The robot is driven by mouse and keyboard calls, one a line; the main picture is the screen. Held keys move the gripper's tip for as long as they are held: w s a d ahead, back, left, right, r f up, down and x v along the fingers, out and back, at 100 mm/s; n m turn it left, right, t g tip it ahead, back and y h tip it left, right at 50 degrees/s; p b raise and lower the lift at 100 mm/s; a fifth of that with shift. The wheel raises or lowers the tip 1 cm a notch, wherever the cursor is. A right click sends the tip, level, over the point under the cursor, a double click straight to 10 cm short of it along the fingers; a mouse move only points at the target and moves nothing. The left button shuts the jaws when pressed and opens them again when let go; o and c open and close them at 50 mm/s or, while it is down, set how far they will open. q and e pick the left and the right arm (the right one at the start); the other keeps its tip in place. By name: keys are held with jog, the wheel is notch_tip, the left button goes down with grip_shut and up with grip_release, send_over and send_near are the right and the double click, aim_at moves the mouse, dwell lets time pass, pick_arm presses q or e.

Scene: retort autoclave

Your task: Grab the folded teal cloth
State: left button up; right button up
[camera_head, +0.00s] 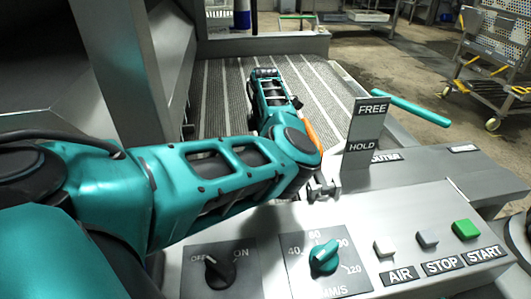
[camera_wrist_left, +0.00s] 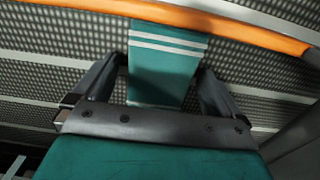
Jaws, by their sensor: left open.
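The folded teal cloth (camera_wrist_left: 165,78) has two white stripes near its upper end. In the left wrist view it lies between the two fingers of my left gripper (camera_wrist_left: 163,66), which is open with a gap on each side of the cloth. In the head view my left arm reaches from the left over the console to the slatted bed; the fingers and cloth are not clearly visible there. My right gripper is not in view.
An orange bar (camera_wrist_left: 225,22) crosses just above the cloth, over a perforated grey bed (camera_head: 225,95). A FREE/HOLD sign plate (camera_head: 367,130) stands on the console beside my arm. The console has a teal dial (camera_head: 324,257), black knob (camera_head: 219,271) and push buttons. A teal-handled lever (camera_head: 405,107) is right.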

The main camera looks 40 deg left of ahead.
pick_arm(q)
jog(key=shift+r, duration=0.1)
jog(key=shift+c, duration=0.4)
jog(key=c, duration=1)
